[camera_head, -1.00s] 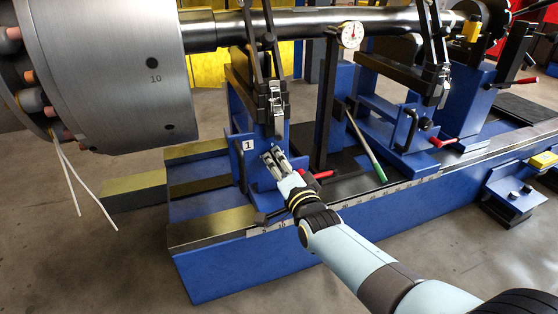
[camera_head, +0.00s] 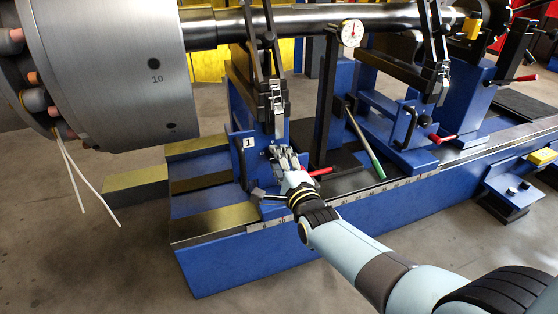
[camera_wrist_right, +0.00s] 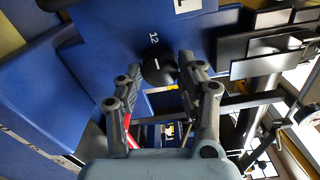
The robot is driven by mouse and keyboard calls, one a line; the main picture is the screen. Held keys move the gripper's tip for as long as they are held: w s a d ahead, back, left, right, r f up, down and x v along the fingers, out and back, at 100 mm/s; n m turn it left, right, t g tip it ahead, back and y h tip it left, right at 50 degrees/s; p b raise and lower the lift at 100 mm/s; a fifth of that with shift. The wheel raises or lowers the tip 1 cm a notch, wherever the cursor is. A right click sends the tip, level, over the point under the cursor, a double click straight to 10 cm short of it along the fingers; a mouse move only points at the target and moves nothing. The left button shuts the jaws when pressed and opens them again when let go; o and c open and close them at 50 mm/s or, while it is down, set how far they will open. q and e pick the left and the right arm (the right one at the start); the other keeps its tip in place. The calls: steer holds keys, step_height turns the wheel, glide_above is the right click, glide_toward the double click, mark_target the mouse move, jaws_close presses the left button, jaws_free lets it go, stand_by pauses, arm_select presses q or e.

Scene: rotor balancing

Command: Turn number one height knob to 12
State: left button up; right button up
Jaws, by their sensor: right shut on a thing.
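The blue number one pedestal (camera_head: 243,168) carries a white "1" label (camera_head: 248,142). In the right wrist view, its black round height knob (camera_wrist_right: 158,73) with a white pointer line sits on the blue face (camera_wrist_right: 110,45). A white "12" (camera_wrist_right: 153,38) is printed beside the knob, and the pointer line lies roughly towards it. My right gripper (camera_head: 284,157) is at the pedestal's face, its fingers on both sides of the knob and shut on it. In the head view the fingers hide the knob. My left gripper is not in view.
A red-handled lever (camera_head: 318,172) is close to the right gripper. A green-handled lever (camera_head: 376,165) stands further right. The large grey rotor (camera_head: 110,75) is at upper left, its shaft (camera_head: 300,22) crossing above the pedestal. A blue rail with a scale (camera_head: 365,194) runs in front.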

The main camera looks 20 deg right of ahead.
stand_by(0.4)
steer(key=o, duration=1)
steer(key=shift+d, duration=0.1)
steer(key=shift+o, duration=0.8)
steer(key=s, duration=1.2)
steer(key=shift+d, duration=0.15)
steer(key=shift+f, duration=0.1)
